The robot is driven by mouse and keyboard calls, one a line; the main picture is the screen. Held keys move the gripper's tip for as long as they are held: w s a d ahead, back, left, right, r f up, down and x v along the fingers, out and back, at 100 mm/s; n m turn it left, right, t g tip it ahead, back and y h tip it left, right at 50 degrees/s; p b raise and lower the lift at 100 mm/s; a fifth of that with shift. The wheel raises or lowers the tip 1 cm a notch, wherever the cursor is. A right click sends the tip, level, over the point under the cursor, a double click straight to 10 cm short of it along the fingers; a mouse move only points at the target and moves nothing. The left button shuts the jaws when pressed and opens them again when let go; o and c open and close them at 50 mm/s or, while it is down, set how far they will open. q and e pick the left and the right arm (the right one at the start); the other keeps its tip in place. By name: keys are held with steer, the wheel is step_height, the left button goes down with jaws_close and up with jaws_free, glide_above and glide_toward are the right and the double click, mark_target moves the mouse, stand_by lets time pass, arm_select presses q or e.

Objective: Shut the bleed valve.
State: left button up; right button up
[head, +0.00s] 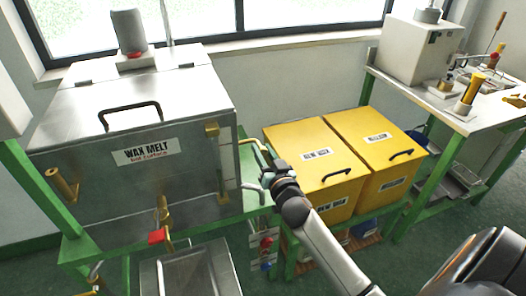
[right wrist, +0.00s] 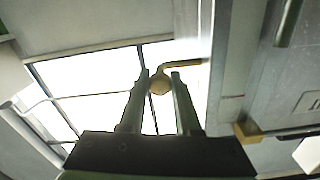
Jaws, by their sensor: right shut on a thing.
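The wax melt tank (head: 130,185) is a grey metal box on a green stand at the left of the head view. A bent brass lever (head: 247,142) sticks out at its right side; I take it to be the bleed valve. My right gripper (head: 266,162) reaches this lever. In the right wrist view, the rounded brass end (right wrist: 160,83) of a bent rod sits between the tips of my right gripper (right wrist: 161,77), which is shut on it. The fingers partly hide the lever in the head view. My left gripper is not in view.
Two yellow bins (head: 315,165) with black handles stand right of the tank. A red-handled tap (head: 158,236) is on the tank's front, above a metal tray (head: 190,275). Red and blue items (head: 265,250) hang below my right gripper. A white-topped bench (head: 440,95) stands far right.

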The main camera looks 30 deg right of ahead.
jaws_close()
steer(key=n+p, duration=0.1)
steer(key=n, duration=0.2)
steer(key=shift+n, duration=0.4)
steer(key=n, duration=0.4)
steer(key=shift+n+p, duration=0.3)
steer(key=shift+p, duration=0.05)
steer(key=n, duration=0.4)
steer(key=shift+n, duration=0.3)
steer(key=n, duration=0.4)
steer(key=shift+n+p, duration=0.4)
steer(key=o, duration=0.9)
jaws_free()
